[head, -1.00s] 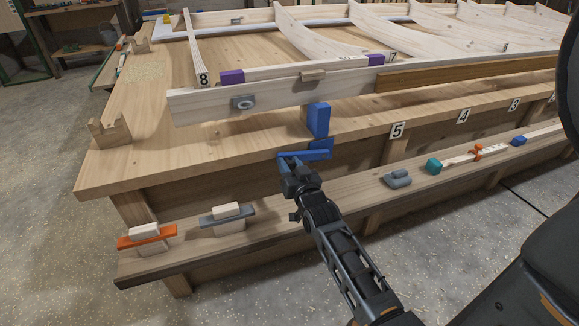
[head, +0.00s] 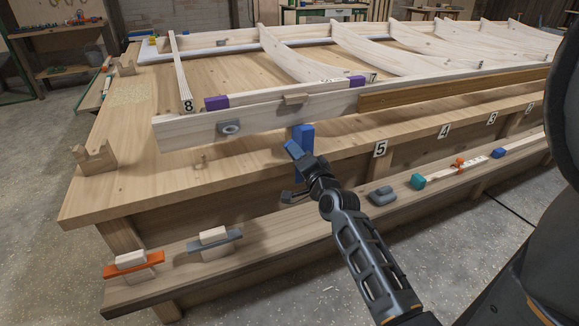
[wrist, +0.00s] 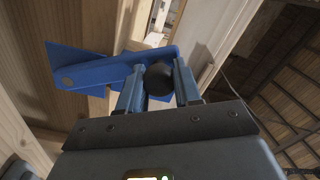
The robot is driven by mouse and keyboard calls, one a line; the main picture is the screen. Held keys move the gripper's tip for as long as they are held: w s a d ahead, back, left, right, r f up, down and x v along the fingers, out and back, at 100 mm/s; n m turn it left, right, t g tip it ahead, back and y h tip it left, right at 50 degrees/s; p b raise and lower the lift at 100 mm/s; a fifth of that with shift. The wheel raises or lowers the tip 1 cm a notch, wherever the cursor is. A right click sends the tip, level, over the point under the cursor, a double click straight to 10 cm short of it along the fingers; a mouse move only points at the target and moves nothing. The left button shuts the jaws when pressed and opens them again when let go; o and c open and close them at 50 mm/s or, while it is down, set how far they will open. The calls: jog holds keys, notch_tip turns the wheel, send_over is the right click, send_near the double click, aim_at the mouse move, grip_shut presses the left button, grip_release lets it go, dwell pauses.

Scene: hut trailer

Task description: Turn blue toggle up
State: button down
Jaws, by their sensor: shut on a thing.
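The blue toggle (head: 303,134) is fixed at the near edge of the workbench, under the long pale beam. Its lever is tilted, and my gripper (head: 311,166) partly covers it in the head view. In the wrist view, the blue lever (wrist: 112,76) runs to a round black knob (wrist: 158,78). The two fingers of my gripper (wrist: 160,88) stand on either side of the knob, shut on it. The lower part of the lever and mount is hidden in the head view.
A pale beam (head: 190,129) with purple blocks (head: 216,103) lies above the toggle. The lower shelf (head: 262,235) holds orange (head: 133,271) and grey (head: 214,252) clamp-like pieces at left, and a grey piece (head: 382,196) right of my arm. The benchtop at left is mostly clear.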

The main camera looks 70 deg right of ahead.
jog(key=shift+s+d+r+m+b, duration=0.25)
jog(key=shift+s+d+m, duration=0.4)
jog(key=shift+s+m, duration=0.25)
jog(key=shift+s+d+r+m+b, duration=0.2)
jog(key=shift+s+d+m, duration=0.45)
jog(key=shift+m, duration=0.3)
jog(key=shift+s+d+r+m+b, duration=0.25)
jog(key=shift+s+d+m, duration=0.4)
jog(key=shift+s+m, duration=0.25)
jog(key=c, duration=0.8)
grip_release()
jog(key=shift+w, duration=0.1)
jog(key=shift+v, duration=3.9)
jog(key=shift+f, duration=0.1)
